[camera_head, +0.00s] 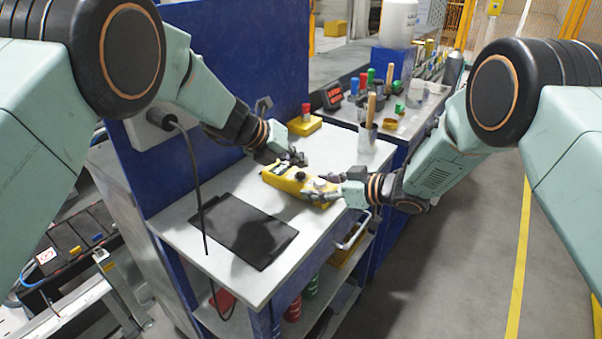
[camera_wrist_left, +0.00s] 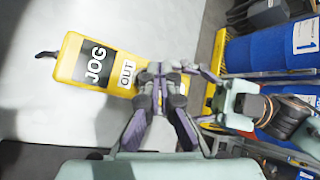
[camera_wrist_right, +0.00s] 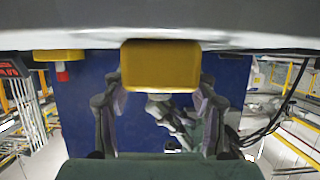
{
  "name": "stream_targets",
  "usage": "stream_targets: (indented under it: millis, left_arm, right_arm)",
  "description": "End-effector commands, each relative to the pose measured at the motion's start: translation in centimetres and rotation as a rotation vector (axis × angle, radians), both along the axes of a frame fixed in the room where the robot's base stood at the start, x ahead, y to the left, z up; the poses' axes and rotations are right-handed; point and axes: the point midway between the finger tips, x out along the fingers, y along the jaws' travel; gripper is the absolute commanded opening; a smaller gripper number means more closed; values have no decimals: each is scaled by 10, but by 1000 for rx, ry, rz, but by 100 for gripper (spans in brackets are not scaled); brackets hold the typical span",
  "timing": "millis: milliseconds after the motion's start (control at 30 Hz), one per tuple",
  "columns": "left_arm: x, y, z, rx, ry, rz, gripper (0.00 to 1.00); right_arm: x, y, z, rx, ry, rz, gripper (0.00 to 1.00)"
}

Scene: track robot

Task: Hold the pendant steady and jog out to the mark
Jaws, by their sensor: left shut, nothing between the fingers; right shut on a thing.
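The yellow pendant (camera_head: 297,184) is over the light worktop. In the left wrist view the pendant (camera_wrist_left: 67,57) shows a black JOG label and a white OUT label. My right gripper (camera_head: 328,190) is shut on the pendant's near end; the right wrist view shows the yellow end (camera_wrist_right: 160,65) between its fingers. My left gripper (camera_head: 294,160) is shut and empty at the pendant's far side. In the left wrist view its closed fingertips (camera_wrist_left: 160,70) overlap the pendant beside OUT; I cannot tell whether they touch. I cannot make out the mark.
A black mat (camera_head: 248,230) lies on the worktop (camera_head: 175,225). A yellow box with a red button (camera_head: 305,124) and a metal cup with a wooden handle (camera_head: 368,135) stand behind. A black cable hangs at left.

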Motion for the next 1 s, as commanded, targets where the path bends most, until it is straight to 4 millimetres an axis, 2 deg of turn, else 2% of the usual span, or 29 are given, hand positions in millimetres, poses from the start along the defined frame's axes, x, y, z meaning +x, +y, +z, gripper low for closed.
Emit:
stream_targets:
  millis: [267,800,1000]
  left_arm:
    - [0,0,1,0,0,0,0]
    - [0,0,43,0,-1,-1,0]
    - [0,0,50,0,1,-1,0]
  right_arm:
    - [-1,0,-3,-3,5,1,0]
    - [-1,0,-3,-3,5,0,0]
    - [-1,0,-3,-3,5,0,0]
